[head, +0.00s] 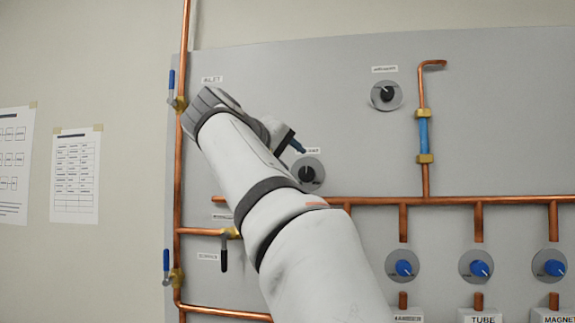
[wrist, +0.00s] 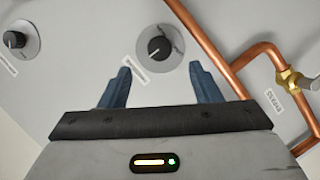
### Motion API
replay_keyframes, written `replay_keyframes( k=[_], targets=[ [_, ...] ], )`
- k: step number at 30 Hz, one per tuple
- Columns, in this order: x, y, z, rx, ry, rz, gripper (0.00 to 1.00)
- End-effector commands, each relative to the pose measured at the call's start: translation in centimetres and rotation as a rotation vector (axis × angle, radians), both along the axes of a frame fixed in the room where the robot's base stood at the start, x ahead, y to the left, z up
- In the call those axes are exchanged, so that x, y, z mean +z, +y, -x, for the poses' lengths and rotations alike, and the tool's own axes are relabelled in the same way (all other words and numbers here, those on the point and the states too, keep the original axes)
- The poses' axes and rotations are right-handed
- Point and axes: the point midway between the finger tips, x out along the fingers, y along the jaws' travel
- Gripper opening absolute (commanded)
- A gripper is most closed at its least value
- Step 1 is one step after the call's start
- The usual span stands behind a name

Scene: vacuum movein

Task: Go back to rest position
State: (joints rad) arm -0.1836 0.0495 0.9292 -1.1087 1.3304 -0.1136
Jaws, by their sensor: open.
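My gripper shows in the wrist view (wrist: 162,85) with its two blue fingers spread apart and nothing between them. A black knob on a grey round dial (wrist: 160,45) lies beyond the fingertips, apart from them. In the head view my arm reaches up and left across the grey panel, and my gripper (head: 293,143) is near the panel, just above the same black knob dial (head: 309,176). The arm hides part of the panel and pipes behind it.
Copper pipe (head: 178,210) with blue-handled valves (head: 166,264) runs along the panel's left edge. A black-handled valve (head: 224,250) is beside my arm. Another black knob (head: 387,93) is at upper right. Several blue knobs (head: 404,267) line the lower right. Papers (head: 76,175) hang on the left wall.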

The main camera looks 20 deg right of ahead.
Motion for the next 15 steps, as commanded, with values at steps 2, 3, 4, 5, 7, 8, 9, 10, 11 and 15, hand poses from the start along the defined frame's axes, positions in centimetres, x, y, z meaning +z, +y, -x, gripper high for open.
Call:
replay_keyframes(
  k=[2, 3, 4, 5, 7, 8, 9, 10, 11, 15],
  targets=[
    [0.0, 0.0, 0.0, 0.000, 0.000, 0.000, 0.57],
    [0.0, 0.0, 0.0, 0.000, 0.000, 0.000, 0.57],
    [0.0, 0.0, 0.0, 0.000, 0.000, 0.000, 0.57],
    [0.0, 0.0, 0.0, 0.000, 0.000, 0.000, 0.57],
    [0.0, 0.0, 0.0, 0.001, 0.001, 0.000, 0.57],
    [-0.1, 0.0, 0.0, 0.002, 0.002, -0.002, 0.57],
    [-0.4, 0.0, -0.1, 0.006, 0.007, -0.004, 0.57],
    [-0.7, 0.0, -0.1, 0.011, 0.013, -0.009, 0.57],
    [-1.3, 0.1, -0.2, 0.019, 0.023, -0.017, 0.57],
    [-6.1, 0.6, -0.2, 0.083, 0.101, -0.086, 0.57]
  ],
)
